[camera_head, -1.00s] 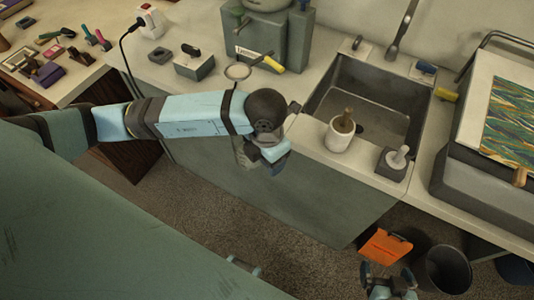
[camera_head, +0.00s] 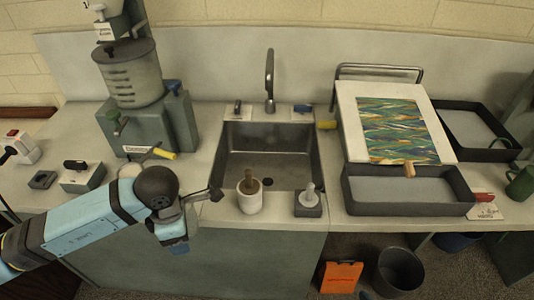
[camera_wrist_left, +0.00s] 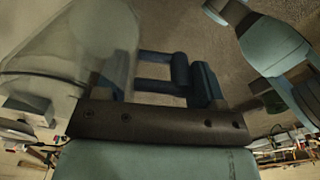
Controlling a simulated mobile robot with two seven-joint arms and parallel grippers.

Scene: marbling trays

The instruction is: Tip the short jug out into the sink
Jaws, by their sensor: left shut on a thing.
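My left gripper (camera_head: 177,243) hangs over the counter's front edge, left of the sink and apart from it. In the left wrist view, its blue fingers (camera_wrist_left: 190,80) are shut beside a clear, see-through jug (camera_wrist_left: 70,65). The jug fills the left of that view; its contents and its exact tilt cannot be made out. In the head view the jug is hard to tell from my wrist. The grey sink (camera_head: 268,150) is empty, with a dark drain and a tall tap (camera_head: 270,80) behind it. My right gripper is out of the head view.
A white pot with a brown handle (camera_head: 250,200) and a grey block with a pale knob (camera_head: 308,205) stand on the sink's front ledge. A grey-green machine (camera_head: 150,130) stands left. A marbled sheet (camera_head: 395,130) and dark tray (camera_head: 408,205) lie right. A bin (camera_head: 398,272) is below.

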